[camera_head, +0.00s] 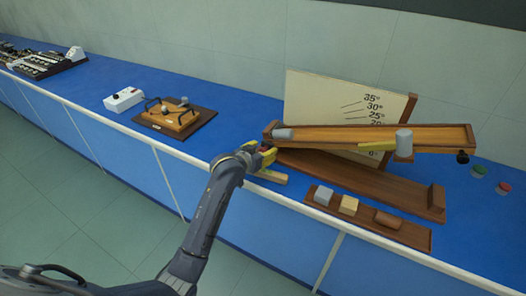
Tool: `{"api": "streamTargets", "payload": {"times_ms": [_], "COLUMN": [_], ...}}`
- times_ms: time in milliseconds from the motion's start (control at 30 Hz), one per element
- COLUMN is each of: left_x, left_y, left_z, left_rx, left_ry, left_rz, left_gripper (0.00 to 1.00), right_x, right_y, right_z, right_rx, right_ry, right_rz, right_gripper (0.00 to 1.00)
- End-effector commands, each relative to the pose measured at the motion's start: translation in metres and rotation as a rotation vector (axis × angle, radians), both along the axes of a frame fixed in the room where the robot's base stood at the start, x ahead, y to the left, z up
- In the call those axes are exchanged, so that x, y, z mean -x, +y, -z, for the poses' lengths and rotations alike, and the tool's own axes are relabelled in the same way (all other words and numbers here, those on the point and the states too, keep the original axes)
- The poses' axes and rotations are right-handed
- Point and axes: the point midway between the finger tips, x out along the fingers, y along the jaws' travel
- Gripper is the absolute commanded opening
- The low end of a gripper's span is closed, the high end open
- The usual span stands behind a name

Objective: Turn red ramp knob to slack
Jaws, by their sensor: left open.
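The wooden ramp (330,133) is tilted slightly, with its left end at my left gripper (262,155). A small red patch, which looks like the red knob (267,149), shows at the gripper's yellow fingertips by the ramp's left end. It is mostly hidden by the fingers, and I cannot tell whether they touch it. The left gripper is open. An angle board (345,100) with degree marks stands behind the ramp. A grey cylinder (404,143) is at the ramp's right part. My right gripper is not in view.
A wooden tray (365,229) with several small blocks lies in front of the ramp's base (370,182). A black knob (462,157), a green button (479,171) and a red button (503,188) are at the right. A wooden device (175,118) and white box (124,99) sit left.

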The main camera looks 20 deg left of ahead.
Motion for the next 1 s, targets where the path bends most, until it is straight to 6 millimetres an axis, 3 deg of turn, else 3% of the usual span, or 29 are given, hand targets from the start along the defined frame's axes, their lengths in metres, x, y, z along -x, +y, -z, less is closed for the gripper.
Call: {"api": "streamTargets", "payload": {"times_ms": [167, 633, 1000], "left_x": [0.0001, 0.0003, -0.0003], "left_y": [-0.0001, 0.0001, 0.0007], "left_z": [0.0000, 0.0000, -0.0017], "left_rx": [0.000, 0.001, 0.025], "left_ry": [0.000, 0.000, 0.001], "left_rz": [0.000, 0.000, 0.000], "left_gripper": [0.54, 0.00, 0.00], "right_x": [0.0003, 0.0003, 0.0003], "right_y": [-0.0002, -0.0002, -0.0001], "right_z": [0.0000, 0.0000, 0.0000], "right_rx": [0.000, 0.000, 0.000], "right_ry": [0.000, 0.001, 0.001], "right_rz": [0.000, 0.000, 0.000], "right_gripper": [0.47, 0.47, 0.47]}}
